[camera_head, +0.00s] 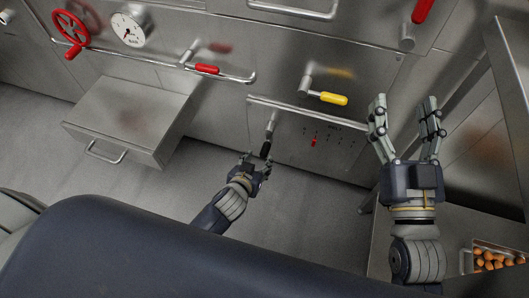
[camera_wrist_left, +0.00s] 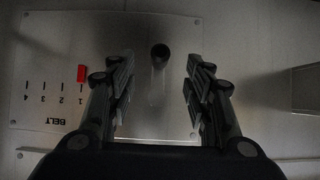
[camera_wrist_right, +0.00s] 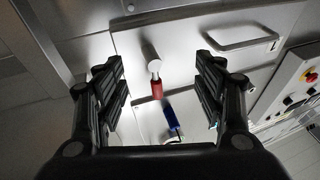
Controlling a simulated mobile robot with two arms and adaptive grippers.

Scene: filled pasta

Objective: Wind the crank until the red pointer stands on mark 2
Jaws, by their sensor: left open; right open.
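The crank (camera_head: 271,123) has a metal arm and a black grip (camera_head: 265,149) on the lower panel; the grip's round dark end also shows in the left wrist view (camera_wrist_left: 160,52). My left gripper (camera_head: 256,164) is open, with its fingers apart on either side of the grip in the left wrist view and no visible contact. The red pointer (camera_wrist_left: 82,73) stands at mark 1 of the BELT scale (camera_wrist_left: 53,100), which appears upside down there; it also shows in the head view (camera_head: 313,141). My right gripper (camera_head: 404,120) is open and empty, right of the panel.
A yellow-handled lever (camera_head: 333,98) sits above the BELT panel. A red-handled lever (camera_head: 207,69), a gauge (camera_head: 128,30) and a red wheel (camera_head: 71,30) are further left. A metal box (camera_head: 130,115) juts out at left. A tray (camera_head: 468,262) of brown balls is lower right.

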